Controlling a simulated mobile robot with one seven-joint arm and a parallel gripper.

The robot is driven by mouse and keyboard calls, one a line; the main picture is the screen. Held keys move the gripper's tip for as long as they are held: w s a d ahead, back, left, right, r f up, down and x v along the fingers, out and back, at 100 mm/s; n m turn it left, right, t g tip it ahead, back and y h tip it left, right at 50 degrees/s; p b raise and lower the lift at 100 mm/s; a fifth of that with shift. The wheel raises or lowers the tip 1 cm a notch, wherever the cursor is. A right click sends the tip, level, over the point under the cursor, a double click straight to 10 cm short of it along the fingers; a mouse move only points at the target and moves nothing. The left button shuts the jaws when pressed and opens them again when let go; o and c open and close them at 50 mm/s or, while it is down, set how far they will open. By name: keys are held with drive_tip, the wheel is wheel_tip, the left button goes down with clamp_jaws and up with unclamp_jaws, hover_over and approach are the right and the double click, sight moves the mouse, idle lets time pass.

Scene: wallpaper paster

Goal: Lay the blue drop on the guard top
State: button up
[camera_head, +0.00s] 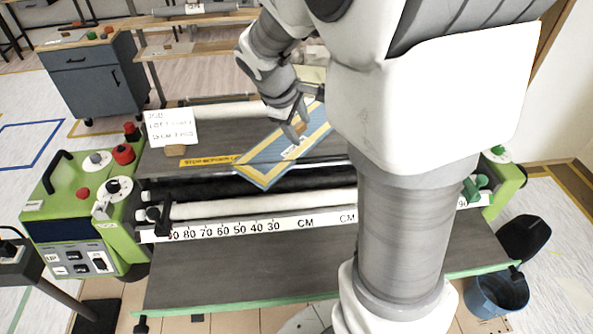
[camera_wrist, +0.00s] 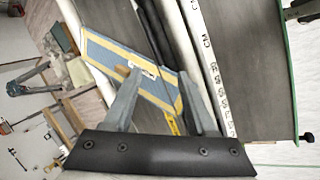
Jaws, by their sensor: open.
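The blue drop (camera_head: 266,163) is a flat blue strip with yellow bands, lying at a slant across the dark back surface of the green machine. Its front left corner reaches toward the black roller. In the wrist view the blue drop (camera_wrist: 108,55) lies beneath and between my fingers, with a small white label (camera_wrist: 143,71) and a brown block on it. My gripper (camera_head: 298,124) is open just above the strip, and the fingers (camera_wrist: 160,76) straddle its labelled part. I cannot tell whether they touch it. The guard top is likely the grey surface (camera_head: 215,146); my arm hides its right part.
A white note card (camera_head: 171,128) on a wooden block stands left of the strip. A yellow stop label (camera_head: 208,161) lies beside it. A ruler bar (camera_head: 250,228) and a front board (camera_head: 240,275) lie nearer. A blue bucket (camera_head: 497,292) stands at right, a grey cabinet (camera_head: 92,75) behind.

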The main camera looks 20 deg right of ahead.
drive_tip(key=s+a+r+m+t+y, duration=0.1)
drive_tip(key=s+a+r+m, duration=0.3)
drive_tip(key=s, duration=0.6)
drive_tip(key=s+a+r+m+t+y, duration=0.1)
drive_tip(key=s+a+r+m+y, duration=0.2)
drive_tip(key=s, duration=0.7)
drive_tip(key=shift+a+r+m+t+y, duration=0.3)
drive_tip(key=shift+a+r+m, duration=0.4)
drive_tip(key=shift+a, duration=0.3)
drive_tip(key=shift+d, duration=0.1)
